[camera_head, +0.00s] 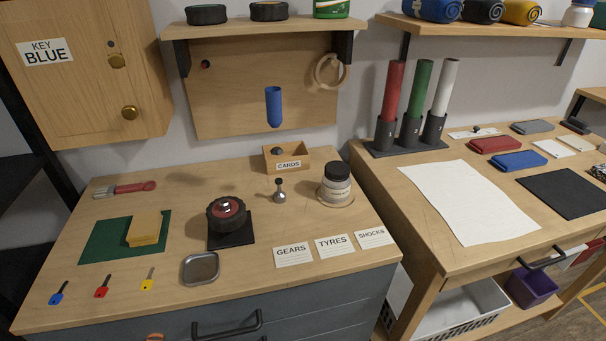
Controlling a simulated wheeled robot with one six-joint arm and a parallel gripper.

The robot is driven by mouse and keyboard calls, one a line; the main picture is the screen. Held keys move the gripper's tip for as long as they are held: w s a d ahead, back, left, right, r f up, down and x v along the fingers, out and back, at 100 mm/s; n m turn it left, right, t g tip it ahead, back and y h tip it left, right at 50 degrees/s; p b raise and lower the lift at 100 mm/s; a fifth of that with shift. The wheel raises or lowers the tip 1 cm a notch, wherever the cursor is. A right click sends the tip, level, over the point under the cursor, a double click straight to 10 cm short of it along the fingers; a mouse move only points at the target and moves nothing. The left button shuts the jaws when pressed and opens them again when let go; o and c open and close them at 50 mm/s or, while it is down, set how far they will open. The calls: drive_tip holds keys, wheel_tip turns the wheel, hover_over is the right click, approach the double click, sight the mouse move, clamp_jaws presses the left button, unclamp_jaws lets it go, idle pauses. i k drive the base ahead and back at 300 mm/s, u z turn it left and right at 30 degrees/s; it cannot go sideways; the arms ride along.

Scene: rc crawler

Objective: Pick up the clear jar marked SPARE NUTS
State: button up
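A clear jar (336,186) with a dark lid stands upright at the right side of the left wooden workbench. It has a pale label whose lettering is too small to read for certain. It stands on a round, wood-coloured base or ring (321,198). My gripper is not in view, and nothing visible touches the jar.
Left of the jar are a small metal ball-topped piece (280,192), a wooden CARDS box (305,155) and a black wheel (227,212). GEARS (293,254), TYRES (333,246) and SHOCKS (373,237) cards lie in front. A shelf (264,27) hangs above; a second bench (420,240) stands right.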

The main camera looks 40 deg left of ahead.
sight(335, 191)
drive_tip(key=u, duration=0.85)
drive_tip(key=i, duration=0.85)
drive_tip(key=u, duration=0.85)
